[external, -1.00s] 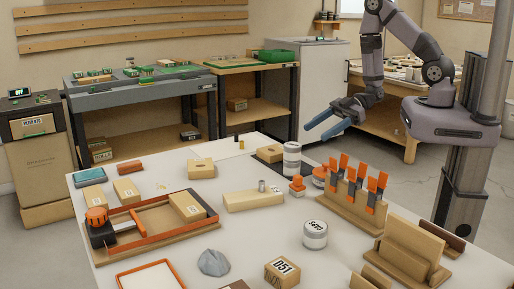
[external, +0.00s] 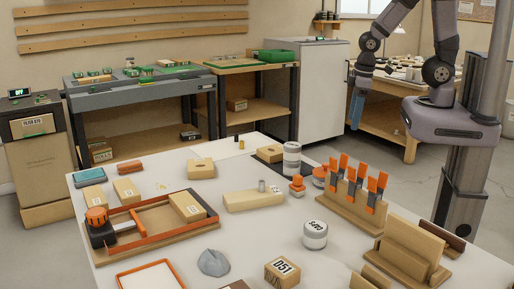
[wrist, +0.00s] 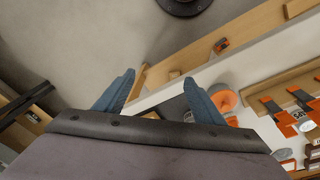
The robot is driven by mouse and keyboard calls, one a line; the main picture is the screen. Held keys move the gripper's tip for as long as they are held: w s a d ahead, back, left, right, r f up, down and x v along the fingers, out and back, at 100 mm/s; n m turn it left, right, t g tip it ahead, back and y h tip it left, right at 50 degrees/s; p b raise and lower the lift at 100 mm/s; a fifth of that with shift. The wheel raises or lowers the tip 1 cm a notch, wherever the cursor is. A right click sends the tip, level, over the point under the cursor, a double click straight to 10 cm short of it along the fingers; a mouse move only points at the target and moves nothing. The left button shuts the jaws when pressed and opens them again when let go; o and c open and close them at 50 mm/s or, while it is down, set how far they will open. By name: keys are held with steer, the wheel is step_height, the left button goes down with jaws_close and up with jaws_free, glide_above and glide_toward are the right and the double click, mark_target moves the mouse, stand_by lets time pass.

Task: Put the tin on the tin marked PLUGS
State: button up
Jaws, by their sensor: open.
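A white-and-grey tin (external: 315,235) stands upright on the bench, with lettering on its side that looks like CAPS. Farther back, a taller white-and-grey stack (external: 292,158), seemingly of tins, stands on a dark mat (external: 270,154). Its lettering is too small to read, so I cannot tell which tin is marked PLUGS. My gripper (external: 355,110) hangs in the air beyond the bench's far right side, fingers pointing down, clear of both. In the wrist view my gripper (wrist: 159,78) has its two blue fingers wide apart with nothing held between them.
A rack with upright orange-topped pieces (external: 358,190) stands right of the tins. Orange knobbed items (external: 297,188) sit close to the stack. A wooden block (external: 253,200), a labelled box (external: 282,272) and a grey lump (external: 213,262) lie around.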

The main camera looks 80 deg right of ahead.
steer(key=shift+m+g+y, duration=0.4)
steer(key=shift+g, duration=0.3)
steer(key=s+a, duration=0.1)
steer(key=s+r, duration=0.1)
steer(key=s+a, duration=0.1)
steer(key=shift+s+a+r, duration=0.35)
steer(key=shift+r, duration=0.05)
